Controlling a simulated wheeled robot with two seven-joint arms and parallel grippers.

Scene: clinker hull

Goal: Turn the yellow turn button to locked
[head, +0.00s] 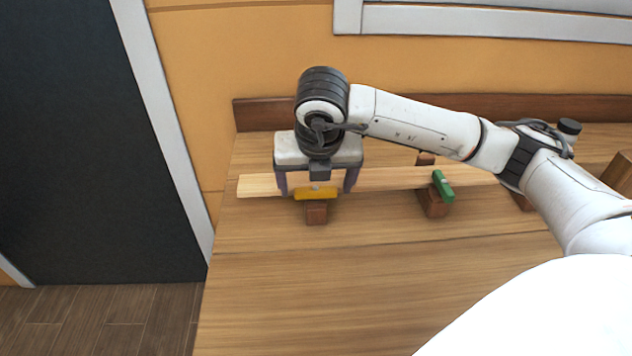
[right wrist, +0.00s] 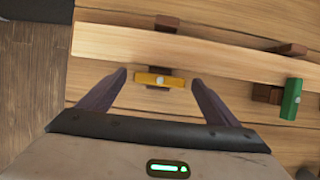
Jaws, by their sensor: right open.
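The yellow turn button (head: 316,193) sits on a brown wooden block (head: 316,212) at the near edge of a pale plank (head: 258,186). In the head view it lies lengthwise along the plank. In the right wrist view the yellow button (right wrist: 160,80) shows between the fingertips, with a pale pivot spot in its middle. My right gripper (head: 317,190) is open above it, one finger toward each end; I cannot tell whether they touch it. My left gripper is not in view.
A green turn button (head: 443,185) sits at an angle on another block (head: 433,203) to the right; it also shows in the right wrist view (right wrist: 291,99). The bench top (head: 330,290) in front is clear. A dark raised board (head: 262,113) runs along the back.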

